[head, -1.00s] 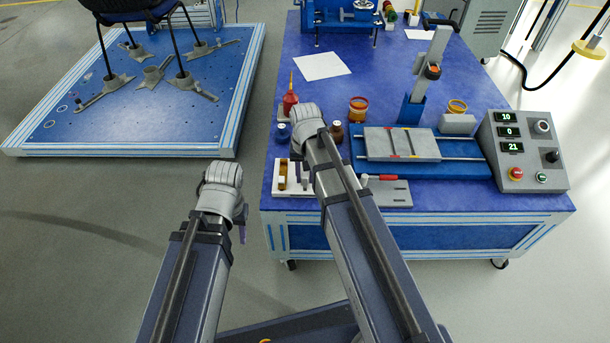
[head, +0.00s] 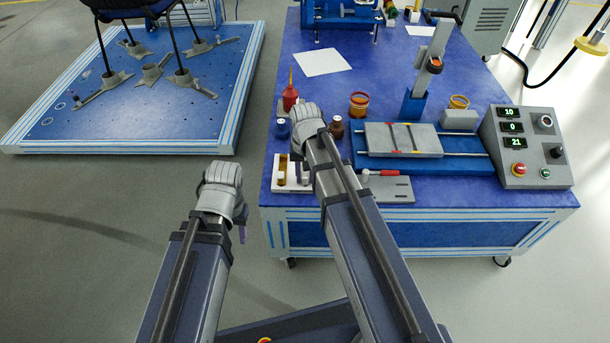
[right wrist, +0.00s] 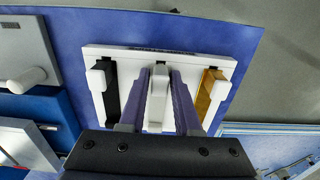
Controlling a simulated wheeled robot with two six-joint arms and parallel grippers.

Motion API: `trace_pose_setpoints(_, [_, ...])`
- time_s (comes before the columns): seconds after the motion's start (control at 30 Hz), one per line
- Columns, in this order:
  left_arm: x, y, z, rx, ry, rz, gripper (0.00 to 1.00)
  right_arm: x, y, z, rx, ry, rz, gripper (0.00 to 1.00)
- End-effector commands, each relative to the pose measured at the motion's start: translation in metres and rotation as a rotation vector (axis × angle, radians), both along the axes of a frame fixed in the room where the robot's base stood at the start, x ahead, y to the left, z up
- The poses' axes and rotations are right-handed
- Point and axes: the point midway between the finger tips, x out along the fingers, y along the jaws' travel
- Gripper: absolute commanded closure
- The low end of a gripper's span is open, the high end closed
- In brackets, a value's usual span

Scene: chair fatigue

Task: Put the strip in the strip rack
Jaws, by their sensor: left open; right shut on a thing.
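The white strip rack (right wrist: 133,58) lies on the blue bench; it also shows in the head view (head: 280,187), partly hidden by my right arm. In the right wrist view it has a black strip (right wrist: 111,92) on the left and a gold strip (right wrist: 207,98) on the right, each by a white hook. My right gripper (right wrist: 160,105) is at the middle place, its purple fingers on both sides of a white piece (right wrist: 158,90). I cannot tell whether this piece is a strip or a rack hook. My left gripper (head: 242,234) hangs over the floor, away from the bench.
A red bottle (head: 290,98), a blue jar (head: 282,129) and a brown bottle (head: 337,128) stand close behind the rack. A grey plate (head: 396,190) with a red-handled tool (head: 382,173) lies to its right. A blue fixture (head: 470,163) and control box (head: 525,155) are farther right.

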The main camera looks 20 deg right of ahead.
Motion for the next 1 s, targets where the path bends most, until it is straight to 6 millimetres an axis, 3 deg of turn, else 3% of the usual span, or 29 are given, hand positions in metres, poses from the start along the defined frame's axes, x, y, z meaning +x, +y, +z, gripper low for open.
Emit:
trace_pose_setpoints(0.03, [0.0, 0.0, 0.0, 0.0, 0.0, 0.0, 0.5, 0.0, 0.0, 0.0, 0.0, 0.0, 0.0, 0.65])
trace_pose_setpoints(0.33, [0.0, 0.0, 0.0, 0.0, 0.0, 0.0, 0.5, 0.0, 0.0, 0.0, 0.0, 0.0, 0.0, 0.33])
trace_pose_setpoints(0.67, [0.0, -0.001, 0.002, -0.004, 0.0, -0.004, 0.5, 0.0, 0.0, 0.002, 0.0, 0.0, 0.0, 0.33])
trace_pose_setpoints(1.0, [0.0, 0.0, 0.033, 0.001, 0.0, 0.001, 0.5, 0.0, 0.0, 0.033, 0.0, 0.0, 0.0, 0.33])
